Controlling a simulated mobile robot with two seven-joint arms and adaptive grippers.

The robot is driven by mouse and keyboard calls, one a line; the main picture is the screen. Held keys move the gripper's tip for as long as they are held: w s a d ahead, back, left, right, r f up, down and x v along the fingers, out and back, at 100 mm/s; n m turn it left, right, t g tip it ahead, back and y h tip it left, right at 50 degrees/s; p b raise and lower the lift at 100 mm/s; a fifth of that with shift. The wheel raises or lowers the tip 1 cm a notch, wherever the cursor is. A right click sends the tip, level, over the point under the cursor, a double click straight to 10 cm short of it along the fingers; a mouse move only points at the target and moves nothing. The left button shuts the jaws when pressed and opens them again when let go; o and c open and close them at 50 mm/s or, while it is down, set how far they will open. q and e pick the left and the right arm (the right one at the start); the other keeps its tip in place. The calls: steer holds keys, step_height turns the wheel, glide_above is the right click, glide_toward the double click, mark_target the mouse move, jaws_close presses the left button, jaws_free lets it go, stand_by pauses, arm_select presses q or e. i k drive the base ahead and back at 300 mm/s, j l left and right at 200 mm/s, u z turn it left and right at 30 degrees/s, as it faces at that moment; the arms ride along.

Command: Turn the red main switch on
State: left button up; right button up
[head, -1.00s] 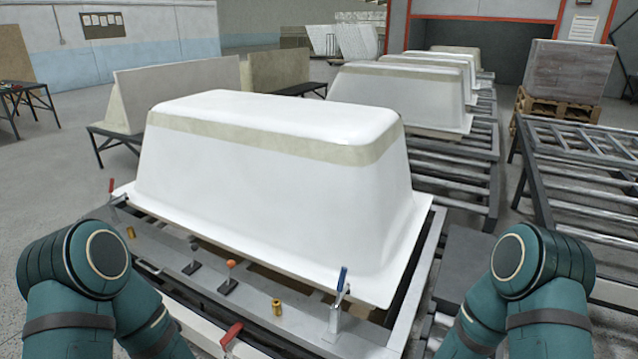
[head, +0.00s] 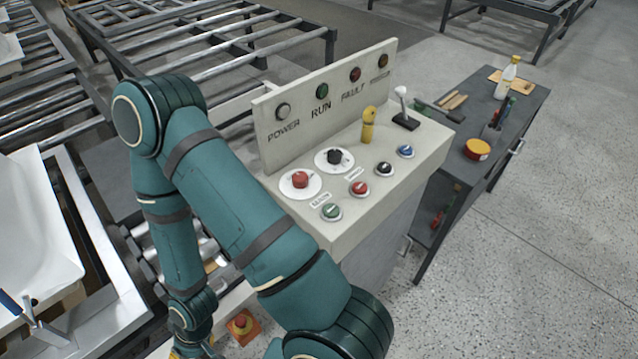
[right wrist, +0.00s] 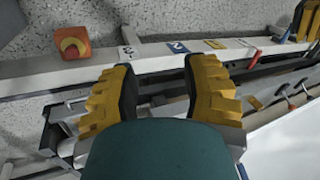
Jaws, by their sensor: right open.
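A red rotary knob (head: 300,180) on a round white plate sits at the left of the control console's sloped top (head: 420,150) in the head view; its exact setting is too small to read. A black knob (head: 334,157) on a similar plate is beside it. My right arm crosses in front of the console's left side. My right gripper (right wrist: 160,65) is open and empty in the right wrist view, above the line's edge rail, away from the console. Only a yellow bit of it shows at the bottom of the head view.
An orange box with a red button (head: 240,322) is low down. A dark bench (head: 520,110) stands right.

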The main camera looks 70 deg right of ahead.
mark_target(300, 179)
steer(key=k+j+z, duration=0.1)
steer(key=z, duration=1.4)
steer(key=i+z, duration=0.15)
steer(key=z, duration=0.4)
